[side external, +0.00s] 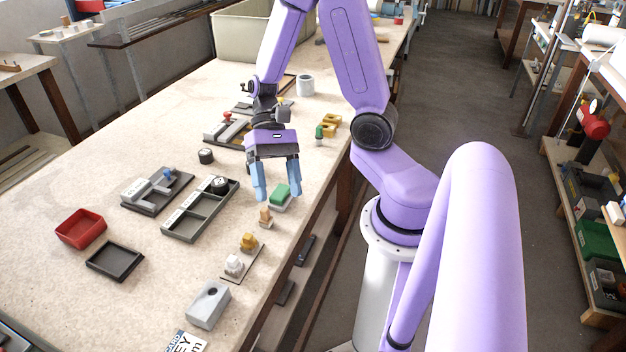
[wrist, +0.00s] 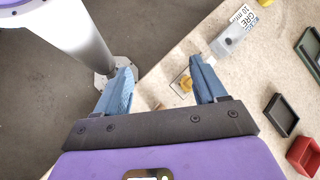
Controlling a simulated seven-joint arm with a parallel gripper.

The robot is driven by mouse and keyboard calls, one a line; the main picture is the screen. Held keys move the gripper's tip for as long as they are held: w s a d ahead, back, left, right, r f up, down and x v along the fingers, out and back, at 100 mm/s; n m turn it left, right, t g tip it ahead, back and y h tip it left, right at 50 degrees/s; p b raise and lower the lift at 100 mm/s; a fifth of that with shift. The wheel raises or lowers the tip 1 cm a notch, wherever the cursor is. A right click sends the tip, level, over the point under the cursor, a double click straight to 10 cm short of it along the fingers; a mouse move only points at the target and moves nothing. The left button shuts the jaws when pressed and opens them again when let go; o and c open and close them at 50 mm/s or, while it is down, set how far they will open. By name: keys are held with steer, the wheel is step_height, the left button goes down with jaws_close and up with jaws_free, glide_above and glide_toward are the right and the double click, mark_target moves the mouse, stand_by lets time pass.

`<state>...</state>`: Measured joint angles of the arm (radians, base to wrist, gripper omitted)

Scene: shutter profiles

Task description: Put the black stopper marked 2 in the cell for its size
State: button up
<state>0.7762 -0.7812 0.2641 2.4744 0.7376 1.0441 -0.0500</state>
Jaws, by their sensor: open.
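In the side external view, one black round stopper (side external: 206,156) stands on the table, left of my gripper. Another black round piece with a pale top (side external: 219,184) sits in the far end of the grey-green celled tray (side external: 188,238); the nearer cells look empty. The markings on both pieces are too small to read. My gripper (side external: 277,189) is open and points down near the table's right edge, to the right of the tray and both black pieces. In the wrist view, my gripper (wrist: 162,75) has its blue fingers apart with nothing held; neither black piece shows there.
A green-topped block (side external: 281,196) is close beside my right fingertip. Small tan and white pieces (side external: 248,241), a grey holed block (side external: 208,304), a red box (side external: 80,229) and a dark empty tray (side external: 115,261) lie nearer the camera. Bare table surrounds the standing stopper.

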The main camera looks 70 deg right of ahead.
steer(key=s+a+r+n+t+h, duration=0.1)
steer(key=s+r+n+t+h, duration=0.1)
steer(key=n, duration=0.7)
steer(key=s+a+r+n+t+h, duration=0.2)
steer(key=s+n+h, duration=0.3)
steer(key=n, duration=0.4)
steer(key=shift+s+r+n+t, duration=0.4)
steer(key=shift+s+r+t, duration=0.2)
steer(key=shift+s+r, duration=0.2)
